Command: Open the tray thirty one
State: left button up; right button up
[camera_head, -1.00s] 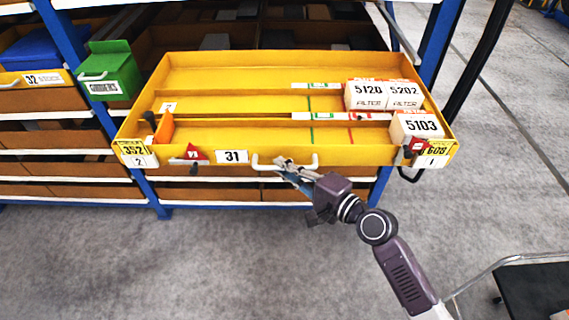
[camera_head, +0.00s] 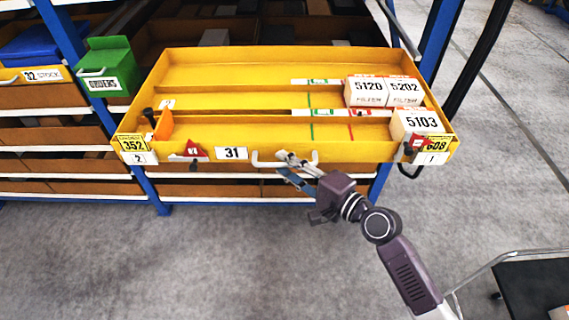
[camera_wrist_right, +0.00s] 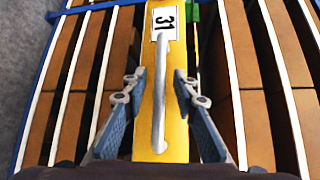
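The yellow tray thirty one (camera_head: 210,140) stands well out from the rack in the head view, with its inside showing. Its front has a "31" label (camera_head: 232,153) and a pale bar handle (camera_head: 262,164). My right gripper (camera_head: 287,165) is at the handle's right part. In the right wrist view, the handle (camera_wrist_right: 160,95) lies between the two fingers of my right gripper (camera_wrist_right: 157,85). Gaps show on both sides, so the gripper is open around it and not clamped. My left gripper is not in view.
White filter boxes (camera_head: 416,123) stand in the tray's right end, and an orange piece (camera_head: 163,126) at its left. A green box (camera_head: 109,68) hangs beside it on the left. Blue rack posts (camera_head: 68,45) flank the tray. Grey floor (camera_head: 240,255) in front is clear; a dark cart (camera_head: 535,285) stands lower right.

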jog(key=v, duration=1.1)
jog(key=w+d+f+n+g+h+b, duration=0.1)
jog(key=d+f+h, duration=0.25)
jog(key=f, duration=0.75)
jog(key=d+f+h, duration=0.2)
jog(key=d+f, duration=0.3)
jog(key=f, duration=0.7)
jog(key=s+d+f+n+g+h+b, duration=0.1)
jog(key=s+d+f+h, duration=0.15)
jog(key=f, duration=0.55)
jog(key=s+d+f+n+g+h, duration=0.1)
jog(key=s+d+f+n+g, duration=0.2)
jog(key=f, duration=0.5)
jog(key=s+d+f+n+g+h, duration=0.1)
jog(key=s+d+f+n+g, duration=0.1)
jog(key=s+f, duration=1.25)
jog(key=s+f+n+g+b, duration=0.1)
jog(key=s+f+n, duration=0.2)
jog(key=s, duration=0.7)
jog(key=s+f+n+g+h, duration=0.1)
jog(key=s+f, duration=0.4)
jog(key=s, duration=0.5)
jog(key=shift+s+a+f+n+g+h+b, duration=0.2)
jog(key=shift+s+a+n+g+h+b, duration=0.15)
jog(key=shift+n+g, duration=0.6)
jog(key=shift+w+a, duration=0.1)
jog(key=shift+w, duration=0.05)
